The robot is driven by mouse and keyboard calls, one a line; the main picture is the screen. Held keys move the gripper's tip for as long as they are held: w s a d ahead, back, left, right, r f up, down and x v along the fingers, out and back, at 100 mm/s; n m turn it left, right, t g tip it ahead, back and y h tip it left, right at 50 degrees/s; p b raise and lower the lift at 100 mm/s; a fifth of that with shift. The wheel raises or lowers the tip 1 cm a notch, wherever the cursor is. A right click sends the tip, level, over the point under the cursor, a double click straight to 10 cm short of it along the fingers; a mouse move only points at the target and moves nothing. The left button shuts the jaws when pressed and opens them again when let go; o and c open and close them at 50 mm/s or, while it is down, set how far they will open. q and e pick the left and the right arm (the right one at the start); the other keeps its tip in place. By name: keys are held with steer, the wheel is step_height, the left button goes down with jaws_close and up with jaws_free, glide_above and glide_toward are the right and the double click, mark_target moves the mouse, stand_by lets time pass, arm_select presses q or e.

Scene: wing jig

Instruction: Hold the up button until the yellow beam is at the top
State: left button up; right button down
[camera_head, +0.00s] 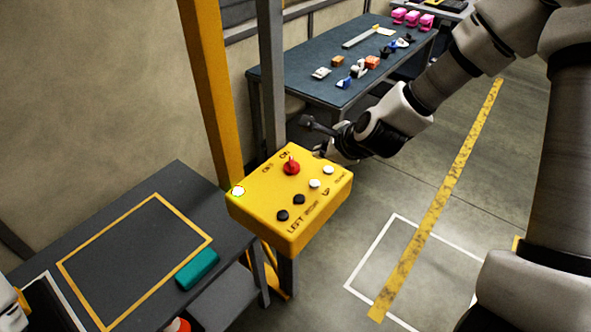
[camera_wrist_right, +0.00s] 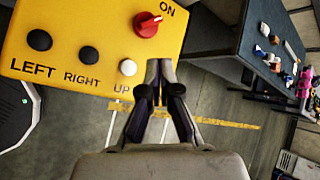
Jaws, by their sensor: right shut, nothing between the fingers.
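The yellow control box (camera_head: 262,208) has a red knob (camera_head: 291,167), two black buttons (camera_head: 291,207) and two white buttons. The white up button (camera_head: 314,183) is next to the UP label; it also shows in the right wrist view (camera_wrist_right: 127,67). My right gripper (camera_head: 326,148) is at the far right edge of the box, shut and empty. In the right wrist view its fingertips (camera_wrist_right: 164,72) are just right of the up button, apart from it in the picture. A yellow upright post (camera_head: 208,85) stands behind the box; I cannot tell whether it is part of the beam.
A dark bench (camera_head: 140,225) with a yellow outlined square and a teal block (camera_head: 198,269) is at the left. A table (camera_head: 290,62) with small parts stands behind. The floor (camera_head: 400,270) right of the box is clear, with painted lines.

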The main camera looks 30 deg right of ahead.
steer(key=shift+w+a+r+m, duration=0.15)
steer(key=shift+w+r, duration=0.1)
steer(key=shift+r, duration=0.15)
steer(key=shift+w+a+r+m, duration=0.15)
steer(key=shift+w+r, duration=0.1)
steer(key=shift+r, duration=0.15)
steer(key=shift+f, duration=0.1)
steer(key=b, duration=0.7)
glide_above(316, 184)
step_height(316, 184, down, 8)
steer(key=shift+r, duration=0.2)
steer(key=shift+f+b, duration=0.4)
steer(key=shift+f, duration=0.15)
steer(key=shift+f+b, duration=0.4)
steer(key=shift+b, duration=0.1)
steer(key=shift+f+b, duration=0.4)
steer(key=shift+b, duration=0.1)
stand_by(4.2)
